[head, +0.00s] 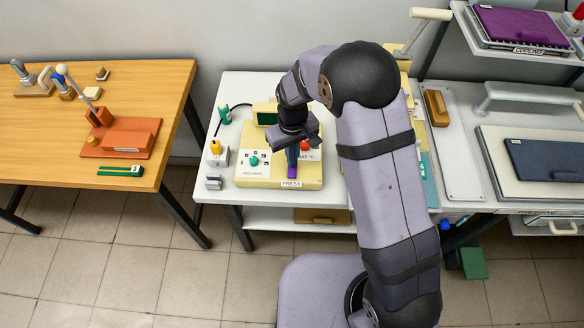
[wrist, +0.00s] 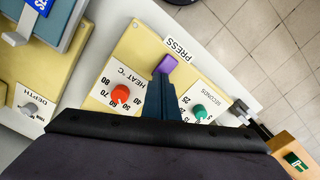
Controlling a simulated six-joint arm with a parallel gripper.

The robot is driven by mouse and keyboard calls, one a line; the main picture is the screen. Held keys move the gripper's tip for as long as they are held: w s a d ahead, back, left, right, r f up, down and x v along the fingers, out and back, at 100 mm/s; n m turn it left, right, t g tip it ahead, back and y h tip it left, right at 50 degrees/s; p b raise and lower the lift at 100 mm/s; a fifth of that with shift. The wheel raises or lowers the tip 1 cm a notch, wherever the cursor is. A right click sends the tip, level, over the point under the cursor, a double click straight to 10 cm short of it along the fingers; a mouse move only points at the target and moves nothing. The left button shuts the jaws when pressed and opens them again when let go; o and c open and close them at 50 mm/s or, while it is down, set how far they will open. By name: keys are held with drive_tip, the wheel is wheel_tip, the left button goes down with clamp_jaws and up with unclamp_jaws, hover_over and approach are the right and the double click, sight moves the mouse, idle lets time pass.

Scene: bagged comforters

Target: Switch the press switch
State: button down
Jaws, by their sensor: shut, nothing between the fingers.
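The press switch is a small purple block, seen in the wrist view (wrist: 167,64) beside the PRESS label (wrist: 178,46) on a cream control box (wrist: 128,46). In the head view the purple switch (head: 292,172) shows at the front of the same box (head: 314,175). My gripper (head: 292,150) is shut and empty, pointing down over the box. In the wrist view its dark blue fingertips (wrist: 160,78) lie right by the switch and hide part of its near side. I cannot tell whether they touch it.
A red HEAT knob (wrist: 120,94) and a teal SECONDS knob (wrist: 199,111) flank the fingers. A grey unit with a yellow top (head: 216,150) stands left of the box. A wooden table (head: 160,90) is farther left. Another press (head: 530,150) is at the right.

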drive_tip(key=shift+f+b, duration=0.5)
drive_tip(key=shift+f, duration=0.25)
idle(0.3)
drive_tip(key=shift+r, duration=0.1)
wheel_tip(320, 180, up, 7)
drive_tip(key=p, duration=0.5)
drive_tip(key=shift+p, duration=0.35)
idle(0.6)
